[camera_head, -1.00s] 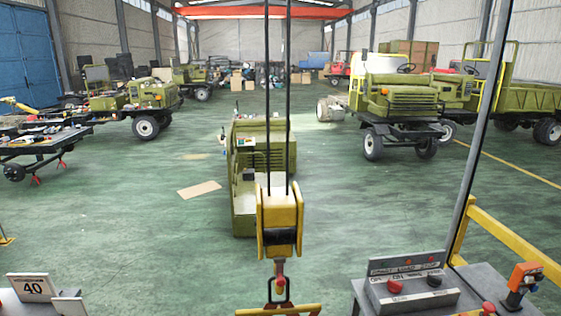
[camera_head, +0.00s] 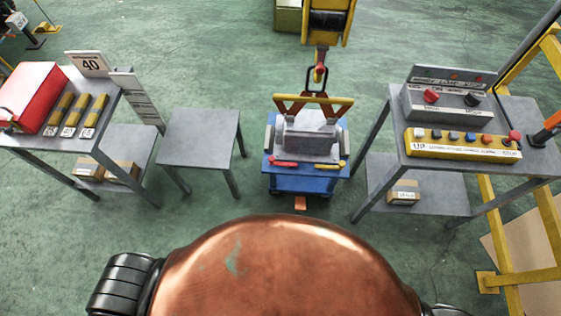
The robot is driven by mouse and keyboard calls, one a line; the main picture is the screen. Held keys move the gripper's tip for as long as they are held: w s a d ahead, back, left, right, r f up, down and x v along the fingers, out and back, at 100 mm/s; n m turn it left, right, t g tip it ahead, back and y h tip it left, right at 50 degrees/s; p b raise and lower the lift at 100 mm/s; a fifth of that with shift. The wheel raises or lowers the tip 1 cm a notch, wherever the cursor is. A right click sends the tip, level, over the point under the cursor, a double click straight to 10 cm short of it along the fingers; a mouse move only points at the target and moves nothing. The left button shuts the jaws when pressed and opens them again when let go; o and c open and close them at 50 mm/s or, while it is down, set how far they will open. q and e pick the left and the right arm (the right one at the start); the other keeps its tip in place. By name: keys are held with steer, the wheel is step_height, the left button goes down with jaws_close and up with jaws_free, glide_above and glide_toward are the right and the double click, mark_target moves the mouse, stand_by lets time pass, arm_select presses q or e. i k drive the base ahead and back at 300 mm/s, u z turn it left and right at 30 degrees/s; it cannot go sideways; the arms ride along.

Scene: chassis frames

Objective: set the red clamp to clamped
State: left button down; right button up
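A small blue cart (camera_head: 305,184) stands on the floor straight ahead, carrying a grey block-like load (camera_head: 308,141). On its near edge lies a red handle (camera_head: 285,164), at the left, which looks like the red clamp. A yellow handle (camera_head: 329,167) lies at the right of the same edge. Both look roughly flat, but they are too small to tell clamped from unclamped. A yellow and red lifting tong (camera_head: 319,100) sits over the load, hanging from the crane hook (camera_head: 320,74). Neither of my grippers is in view.
A grey stool-like table (camera_head: 200,137) stands left of the cart. The far-left table holds a red case (camera_head: 33,96) and yellow tools (camera_head: 75,115). The right table carries a grey control box (camera_head: 450,97) and a yellow button pendant (camera_head: 462,147). A yellow rail (camera_head: 550,200) is at right.

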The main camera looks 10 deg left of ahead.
mark_target(271, 159)
steer(key=u, duration=0.55)
steer(key=k, duration=0.65)
steer(key=u, duration=0.7)
steer(key=i, duration=0.7)
steer(key=z, duration=0.6)
steer(key=i, duration=0.45)
steer(key=z, duration=0.5)
